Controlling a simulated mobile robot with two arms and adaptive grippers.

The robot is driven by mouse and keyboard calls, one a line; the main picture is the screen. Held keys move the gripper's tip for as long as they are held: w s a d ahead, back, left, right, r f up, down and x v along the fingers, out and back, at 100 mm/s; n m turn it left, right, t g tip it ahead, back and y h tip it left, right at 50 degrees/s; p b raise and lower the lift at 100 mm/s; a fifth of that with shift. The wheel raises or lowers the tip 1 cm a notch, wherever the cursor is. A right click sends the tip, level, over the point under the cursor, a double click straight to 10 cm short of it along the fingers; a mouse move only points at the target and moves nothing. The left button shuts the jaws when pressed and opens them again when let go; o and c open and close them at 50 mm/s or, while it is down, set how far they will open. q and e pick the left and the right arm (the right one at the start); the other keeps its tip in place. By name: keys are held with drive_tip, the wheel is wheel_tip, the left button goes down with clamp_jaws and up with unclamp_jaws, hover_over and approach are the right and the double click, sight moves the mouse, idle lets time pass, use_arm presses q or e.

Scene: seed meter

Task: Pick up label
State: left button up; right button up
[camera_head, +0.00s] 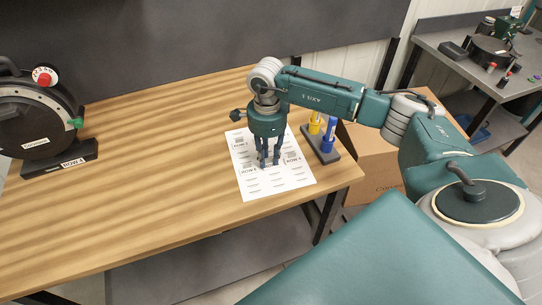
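A white sheet with printed labels (286,180) lies flat on the wooden table near its right front edge. Small labels marked "ROW" show on it, one left of my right gripper and one right of it. My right gripper (268,163) points straight down over the middle of the sheet. Its fingers look partly open with a small gap between the tips, and nothing shows between them. I cannot tell whether the tips touch the sheet. The fingers hide part of the sheet. My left gripper is out of view.
A black round seed meter (38,115) with a red knob and a "ROW" label on its base stands at the left. A dark holder (322,152) with yellow and blue tools stands right of the sheet. A cardboard box (372,165) is beyond the table. The table's middle is clear.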

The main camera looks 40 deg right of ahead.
clamp_jaws()
drive_tip(key=shift+r, duration=0.1)
idle(0.3)
